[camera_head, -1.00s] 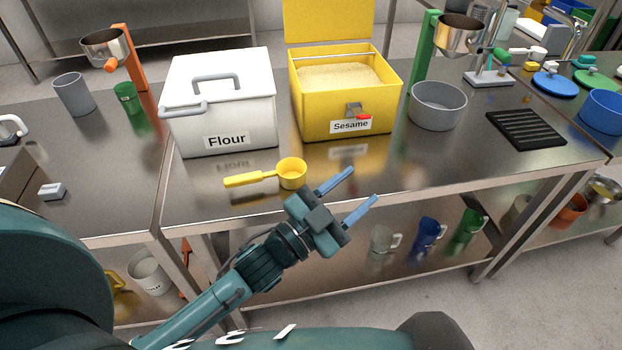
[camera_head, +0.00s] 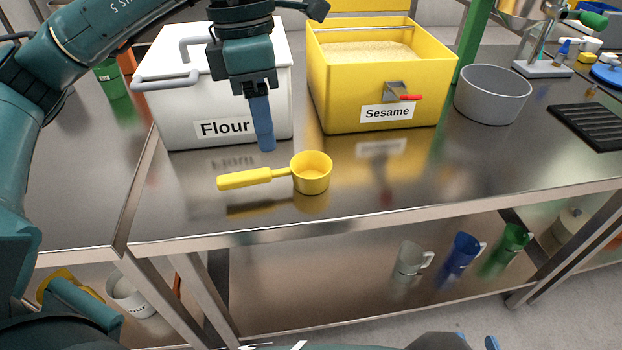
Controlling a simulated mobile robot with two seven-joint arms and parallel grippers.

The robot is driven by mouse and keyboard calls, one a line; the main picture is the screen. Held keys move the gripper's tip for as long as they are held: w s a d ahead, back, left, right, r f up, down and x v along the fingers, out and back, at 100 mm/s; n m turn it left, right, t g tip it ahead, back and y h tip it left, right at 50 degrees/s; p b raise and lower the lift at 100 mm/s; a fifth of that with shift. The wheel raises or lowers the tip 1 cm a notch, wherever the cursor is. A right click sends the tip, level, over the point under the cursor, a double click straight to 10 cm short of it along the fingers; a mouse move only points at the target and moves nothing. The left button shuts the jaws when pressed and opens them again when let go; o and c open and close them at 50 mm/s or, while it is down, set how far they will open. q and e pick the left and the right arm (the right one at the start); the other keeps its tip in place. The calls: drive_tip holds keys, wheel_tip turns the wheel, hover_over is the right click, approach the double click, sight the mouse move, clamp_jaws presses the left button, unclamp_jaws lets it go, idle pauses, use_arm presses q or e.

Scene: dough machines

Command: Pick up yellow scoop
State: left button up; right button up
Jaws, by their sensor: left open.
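The yellow scoop (camera_head: 311,173) lies on the steel table near its front edge, its handle pointing left. My left gripper (camera_head: 263,142) comes in from the upper left and points down, behind the scoop and in front of the white flour bin. It is open and empty; its fingers overlap in this view, so mostly one blue finger shows. It is apart from the scoop. At the bottom edge, a small blue tip (camera_head: 491,342) looks like part of my right gripper; the remainder is out of the picture.
The white flour bin (camera_head: 170,118) and the yellow sesame bin (camera_head: 335,112) stand close behind the scoop. A grey pot (camera_head: 492,96) and a black rack (camera_head: 592,126) are to the right. The tabletop right of the scoop is clear. Mugs stand on the lower shelf.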

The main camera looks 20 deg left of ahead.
use_arm(q)
drive_tip(key=a+y, duration=0.1)
drive_tip(key=a, duration=0.2)
drive_tip(key=b, duration=0.3)
hover_over(255, 172)
drive_tip(key=shift+n+t, duration=0.4)
wheel_tip(255, 172, down, 6)
drive_tip(key=shift+f, duration=2.95)
use_arm(e)
drive_tip(key=f, duration=0.2)
drive_tip(key=w+a+f+n, duration=0.1)
drive_tip(key=shift+f+y, duration=0.15)
drive_tip(key=shift+y, duration=0.15)
use_arm(q)
drive_tip(key=shift+c, duration=0.3)
clamp_jaws()
use_arm(e)
drive_tip(key=shift+a, duration=0.1)
